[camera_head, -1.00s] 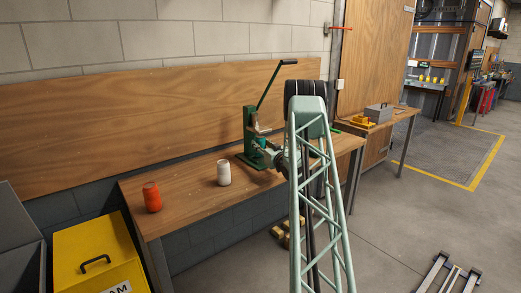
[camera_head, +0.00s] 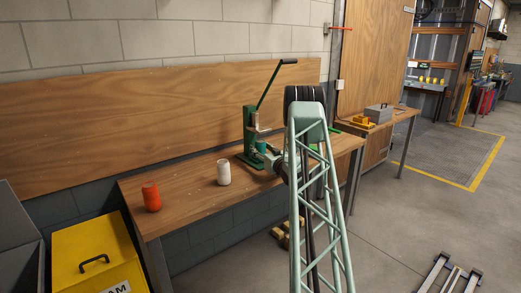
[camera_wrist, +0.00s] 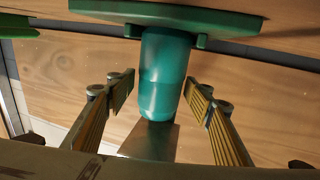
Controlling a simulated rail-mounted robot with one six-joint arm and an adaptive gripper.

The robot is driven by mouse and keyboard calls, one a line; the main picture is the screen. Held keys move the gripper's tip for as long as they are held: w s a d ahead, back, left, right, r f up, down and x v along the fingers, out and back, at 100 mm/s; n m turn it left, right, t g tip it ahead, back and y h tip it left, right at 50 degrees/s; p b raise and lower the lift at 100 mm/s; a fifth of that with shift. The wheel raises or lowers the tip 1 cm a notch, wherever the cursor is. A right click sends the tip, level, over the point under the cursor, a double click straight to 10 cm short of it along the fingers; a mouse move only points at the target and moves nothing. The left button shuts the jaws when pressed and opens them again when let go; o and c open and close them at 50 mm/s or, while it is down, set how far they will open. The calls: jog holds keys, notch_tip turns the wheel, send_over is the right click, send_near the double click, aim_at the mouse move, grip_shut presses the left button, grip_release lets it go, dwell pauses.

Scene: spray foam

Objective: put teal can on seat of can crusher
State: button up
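The teal can (camera_wrist: 165,70) is in the middle of the wrist view, between the two fingers of my gripper (camera_wrist: 160,92). The fingers are spread, with a gap on each side of the can. One end of the can meets a green plate (camera_wrist: 185,17) of the can crusher, at the top of the picture. A grey metal block (camera_wrist: 150,143) shows at its other end. In the head view the teal can (camera_head: 261,146) stands at the green can crusher (camera_head: 249,130), and my gripper (camera_head: 274,160) is just right of it, partly hidden by my arm.
A white can (camera_head: 223,172) and a red can (camera_head: 151,197) stand on the wooden bench (camera_head: 190,190) left of the crusher. The crusher's lever (camera_head: 267,85) rises up to the right. A yellow bin (camera_head: 98,258) stands by the bench's left end.

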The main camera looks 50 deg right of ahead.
jog(key=shift+r, duration=0.2)
dwell(0.3)
jog(key=shift+p+v, duration=0.95)
jog(key=shift+v, duration=5)
jog(key=shift+f, duration=0.1)
